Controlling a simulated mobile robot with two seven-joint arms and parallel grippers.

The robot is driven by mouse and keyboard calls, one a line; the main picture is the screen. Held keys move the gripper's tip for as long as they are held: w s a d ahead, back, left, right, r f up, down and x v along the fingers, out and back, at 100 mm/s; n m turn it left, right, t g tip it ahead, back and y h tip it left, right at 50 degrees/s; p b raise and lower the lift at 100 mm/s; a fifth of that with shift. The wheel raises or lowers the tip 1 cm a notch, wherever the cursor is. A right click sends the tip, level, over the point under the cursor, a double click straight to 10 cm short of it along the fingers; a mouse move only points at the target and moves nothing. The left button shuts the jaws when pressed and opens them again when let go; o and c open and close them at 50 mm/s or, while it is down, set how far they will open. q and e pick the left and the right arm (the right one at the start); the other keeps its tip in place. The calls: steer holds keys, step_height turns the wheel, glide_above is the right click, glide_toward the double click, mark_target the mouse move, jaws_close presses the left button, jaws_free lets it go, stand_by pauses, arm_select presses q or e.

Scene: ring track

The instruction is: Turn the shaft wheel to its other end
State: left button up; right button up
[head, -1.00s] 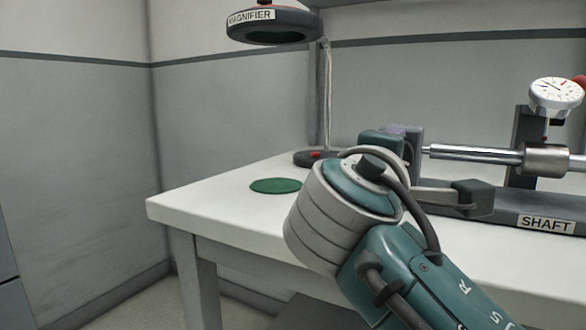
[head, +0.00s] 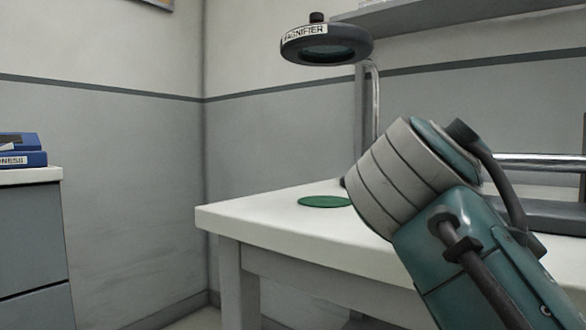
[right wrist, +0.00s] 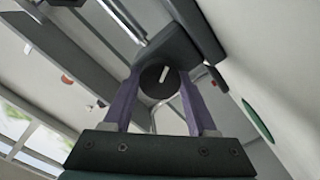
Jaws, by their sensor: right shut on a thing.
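The shaft wheel (right wrist: 158,82) is a dark round knob with a white mark, seen in the right wrist view. My right gripper (right wrist: 160,98) has its purple fingers on either side of the wheel and is shut on it. In the head view my right arm hides the wheel and gripper. Part of the bright shaft (head: 540,159) and its dark base (head: 555,216) show at the right edge. My left gripper is not in view.
A magnifier lamp (head: 326,45) on a bent pole stands over the white table (head: 270,225). A green disc (head: 325,202) lies flat near the table's left end. Blue books (head: 22,158) sit on a grey cabinet (head: 30,240) at the left.

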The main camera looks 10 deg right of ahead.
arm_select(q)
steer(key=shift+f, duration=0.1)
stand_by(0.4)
arm_select(e)
steer(key=o, duration=1.4)
steer(key=shift+c, duration=0.2)
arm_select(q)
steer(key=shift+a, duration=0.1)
arm_select(e)
steer(key=shift+r, duration=0.1)
